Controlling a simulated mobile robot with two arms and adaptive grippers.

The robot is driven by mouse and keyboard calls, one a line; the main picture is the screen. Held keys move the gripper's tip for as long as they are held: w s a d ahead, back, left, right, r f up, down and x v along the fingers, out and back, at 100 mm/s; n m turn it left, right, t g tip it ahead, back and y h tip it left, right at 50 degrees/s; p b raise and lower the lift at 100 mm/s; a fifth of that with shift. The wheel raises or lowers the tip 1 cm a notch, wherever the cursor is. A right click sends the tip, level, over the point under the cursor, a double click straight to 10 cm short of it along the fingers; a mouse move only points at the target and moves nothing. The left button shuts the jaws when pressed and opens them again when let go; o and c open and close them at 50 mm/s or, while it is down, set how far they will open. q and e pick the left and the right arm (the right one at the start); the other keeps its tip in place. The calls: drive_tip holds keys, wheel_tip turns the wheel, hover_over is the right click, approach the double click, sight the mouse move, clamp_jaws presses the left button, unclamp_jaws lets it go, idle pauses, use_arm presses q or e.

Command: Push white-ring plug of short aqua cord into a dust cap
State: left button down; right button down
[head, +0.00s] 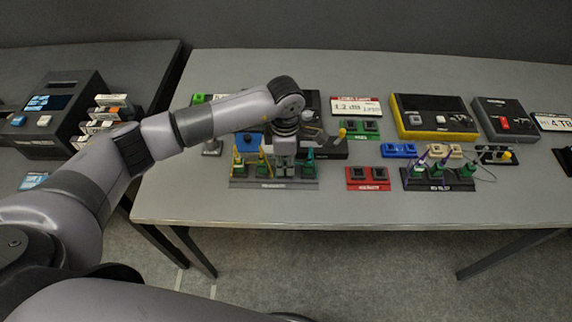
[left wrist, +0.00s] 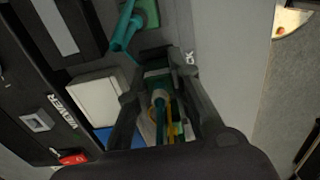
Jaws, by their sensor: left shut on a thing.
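My left gripper (head: 284,168) points down over the left cord rack (head: 272,184) in the head view, among its standing plugs. In the left wrist view its fingers (left wrist: 160,82) are closed around a green-teal plug (left wrist: 159,100), with a yellow cord close beside it. I cannot make out a white ring on the held plug. Another aqua-green plug (head: 309,160) stands at the right end of the rack, right of the gripper. A teal plug (left wrist: 124,32) on a green base shows in the left wrist view. Which block holds dust caps is unclear. My right gripper is out of view.
A red two-socket block (head: 367,185) lies right of the rack. Green (head: 360,136) and blue (head: 398,150) blocks lie behind it. A second cord rack (head: 438,184) stands further right. A yellow-edged black box (head: 433,110) is at the back. The front table strip is clear.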

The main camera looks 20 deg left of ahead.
use_arm(q)
drive_tip(key=shift+r, duration=0.25)
drive_tip(key=shift+r+p, duration=1.2)
drive_tip(key=shift+r, duration=0.9)
drive_tip(key=shift+r, duration=0.1)
